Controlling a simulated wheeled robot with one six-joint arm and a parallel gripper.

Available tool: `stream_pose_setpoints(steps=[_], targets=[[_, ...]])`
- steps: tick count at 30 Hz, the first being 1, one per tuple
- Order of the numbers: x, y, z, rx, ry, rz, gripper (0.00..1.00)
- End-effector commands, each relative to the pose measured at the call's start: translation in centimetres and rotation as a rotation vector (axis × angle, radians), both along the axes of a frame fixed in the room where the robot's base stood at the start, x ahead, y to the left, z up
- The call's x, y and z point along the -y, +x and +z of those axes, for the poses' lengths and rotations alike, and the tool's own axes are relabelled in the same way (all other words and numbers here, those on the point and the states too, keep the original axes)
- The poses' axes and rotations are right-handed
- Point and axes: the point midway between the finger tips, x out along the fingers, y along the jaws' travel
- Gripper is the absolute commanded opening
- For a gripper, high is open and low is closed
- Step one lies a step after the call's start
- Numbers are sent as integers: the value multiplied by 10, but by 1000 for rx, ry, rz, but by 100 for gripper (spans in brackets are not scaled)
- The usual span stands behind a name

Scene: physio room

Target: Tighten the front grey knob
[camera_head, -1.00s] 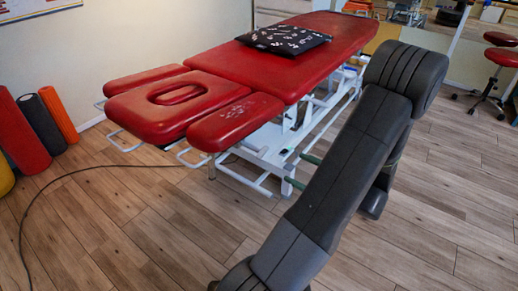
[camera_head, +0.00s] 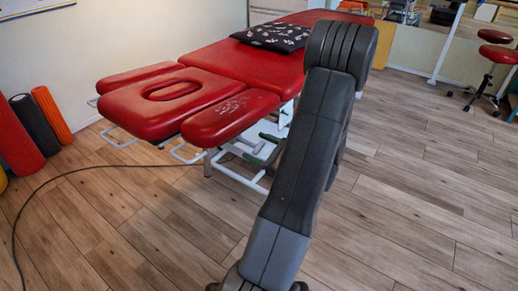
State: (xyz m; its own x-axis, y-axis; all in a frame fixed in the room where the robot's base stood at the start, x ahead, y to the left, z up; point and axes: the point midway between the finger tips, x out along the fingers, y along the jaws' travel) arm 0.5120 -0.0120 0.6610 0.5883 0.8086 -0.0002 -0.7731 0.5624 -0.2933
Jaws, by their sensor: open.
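The red treatment couch (camera_head: 178,103) stands on a white frame (camera_head: 237,178), with a padded headrest and two side arm pads. I cannot make out a front grey knob on it; part of the frame is hidden by my dark arm. My gripper (camera_head: 264,150) shows only as two green fingers poking out left of my arm, spread apart.
A black patterned cushion (camera_head: 272,38) lies on the couch. A dark cable (camera_head: 62,177) runs across the floor at left. Foam rollers (camera_head: 38,122) stand by the left wall. A red stool (camera_head: 489,68) is at the far right. The wooden floor (camera_head: 420,190) at right is clear.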

Motion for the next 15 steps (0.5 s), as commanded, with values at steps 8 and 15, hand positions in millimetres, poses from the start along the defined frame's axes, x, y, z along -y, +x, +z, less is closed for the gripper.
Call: stream_pose_setpoints(steps=[8, 15], targets=[[0, 0, 0, 0, 0, 0, 65], [0, 0, 0, 0, 0, 0, 26]])
